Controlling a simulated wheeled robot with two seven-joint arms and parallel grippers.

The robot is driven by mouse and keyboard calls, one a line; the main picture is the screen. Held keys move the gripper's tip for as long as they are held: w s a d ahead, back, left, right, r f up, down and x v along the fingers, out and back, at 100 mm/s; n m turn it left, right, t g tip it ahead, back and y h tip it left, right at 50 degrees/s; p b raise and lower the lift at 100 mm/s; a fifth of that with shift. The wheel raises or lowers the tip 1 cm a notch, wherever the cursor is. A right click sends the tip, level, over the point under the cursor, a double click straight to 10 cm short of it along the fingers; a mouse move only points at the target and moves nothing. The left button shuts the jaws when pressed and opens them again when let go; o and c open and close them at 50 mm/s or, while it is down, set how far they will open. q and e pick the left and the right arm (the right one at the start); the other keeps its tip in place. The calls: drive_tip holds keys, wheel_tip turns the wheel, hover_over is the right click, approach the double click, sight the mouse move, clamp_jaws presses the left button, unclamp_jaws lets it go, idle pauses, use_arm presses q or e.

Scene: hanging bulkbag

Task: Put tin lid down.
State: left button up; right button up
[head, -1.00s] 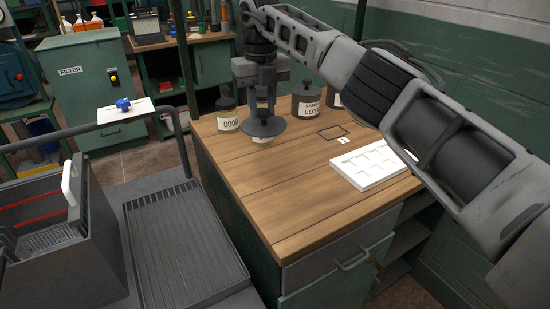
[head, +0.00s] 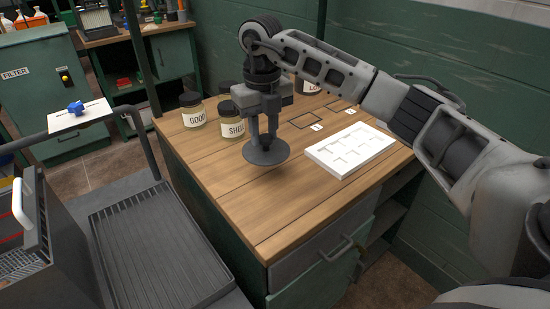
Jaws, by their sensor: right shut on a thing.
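My right gripper (head: 267,138) is shut on the small knob of a round dark grey tin lid (head: 266,153). The lid is level, over bare wood in the middle of the workbench (head: 212,170). I cannot tell whether it touches the wood. A tin with a cream label reading "SHEL..." (head: 236,128) stands just behind and left of the lid, partly hidden by the gripper. A tin labelled "GOOD" (head: 193,116) stands further left. My left gripper is not in view.
The bench's front is clear. A ribbed grey tray (head: 150,245) lies at lower left.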

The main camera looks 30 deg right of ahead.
sight(276, 152)
drive_tip(key=s+f, duration=0.1)
drive_tip(key=f, duration=0.1)
drive_tip(key=s+d+f, duration=0.1)
drive_tip(key=shift+s+f, duration=0.35)
drive_tip(key=shift+f, duration=0.05)
drive_tip(key=shift+f+p, duration=0.35)
drive_tip(key=shift+f, duration=1)
drive_tip(key=shift+f, duration=0.1)
drive_tip(key=o, duration=1)
drive_tip(key=shift+o, duration=0.2)
wheel_tip(276, 152, up, 12)
drive_tip(key=shift+r+b, duration=0.15)
drive_tip(key=shift+b, duration=0.15)
